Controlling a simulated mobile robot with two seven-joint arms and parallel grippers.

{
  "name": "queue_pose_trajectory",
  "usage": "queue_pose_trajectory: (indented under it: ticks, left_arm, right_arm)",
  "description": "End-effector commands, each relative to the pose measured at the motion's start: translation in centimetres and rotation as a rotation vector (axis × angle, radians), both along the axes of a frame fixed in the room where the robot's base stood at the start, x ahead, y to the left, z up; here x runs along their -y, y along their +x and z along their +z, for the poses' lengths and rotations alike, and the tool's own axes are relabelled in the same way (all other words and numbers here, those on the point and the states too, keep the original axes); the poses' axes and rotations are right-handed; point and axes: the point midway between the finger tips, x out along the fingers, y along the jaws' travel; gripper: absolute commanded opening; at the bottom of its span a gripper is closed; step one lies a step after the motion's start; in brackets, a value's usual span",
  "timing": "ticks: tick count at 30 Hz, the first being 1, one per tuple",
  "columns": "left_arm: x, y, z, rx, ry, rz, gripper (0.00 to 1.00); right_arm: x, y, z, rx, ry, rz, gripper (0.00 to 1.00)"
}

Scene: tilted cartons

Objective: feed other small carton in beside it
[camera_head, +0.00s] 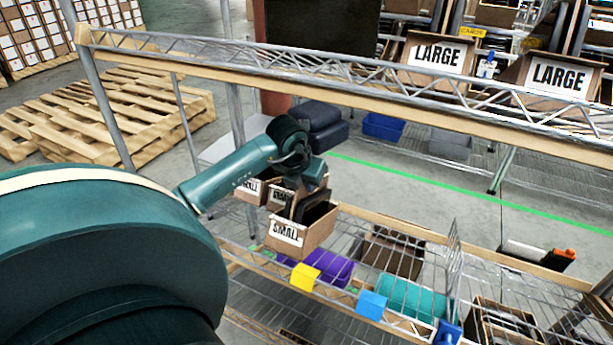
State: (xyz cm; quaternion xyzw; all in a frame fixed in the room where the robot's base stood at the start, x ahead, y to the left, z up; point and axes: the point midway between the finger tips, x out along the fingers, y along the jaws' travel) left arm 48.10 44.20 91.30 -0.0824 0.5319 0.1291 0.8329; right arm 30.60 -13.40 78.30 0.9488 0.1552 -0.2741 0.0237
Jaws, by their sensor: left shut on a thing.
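My left gripper (308,200) reaches in from the left, under the top rail of the wire rack. It is shut on a small carton (318,232), an open brown box with a white "SMALL" label, which looks tilted. The dark gripper covers part of its opening. Another small carton (246,192) labelled "SMALL" stands just behind and left of it. A further labelled carton (279,196) sits between them, partly hidden by the held one. I cannot tell whether the held carton touches the shelf or its neighbour. My right gripper is not in view.
The wire shelf (345,290) has a wooden front edge with yellow (305,277) and blue (371,304) tags. The rack's top rail (330,68) crosses above my arm. A wire divider (453,265) stands to the right.

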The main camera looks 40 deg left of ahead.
Motion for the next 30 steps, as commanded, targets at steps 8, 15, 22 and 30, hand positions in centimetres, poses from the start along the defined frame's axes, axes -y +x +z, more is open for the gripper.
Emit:
queue_pose_trajectory:
  ticks: [8, 15, 22, 30]
  left_arm:
    - [0.02, -0.01, 0.03, -0.001, 0.0, 0.0, 0.0]
    - [0.04, -0.02, -0.01, -0.002, -0.001, 0.0, 0.22]
    - [0.03, 0.0, -0.02, -0.001, -0.001, 0.0, 0.31]
    - [0.13, -0.39, 0.72, -0.002, 0.0, -0.002, 0.31]
  right_arm:
    - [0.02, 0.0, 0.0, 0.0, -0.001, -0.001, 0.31]
    - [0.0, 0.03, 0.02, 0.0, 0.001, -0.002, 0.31]
    - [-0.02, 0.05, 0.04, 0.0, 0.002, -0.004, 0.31]
    - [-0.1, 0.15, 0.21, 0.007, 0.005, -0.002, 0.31]
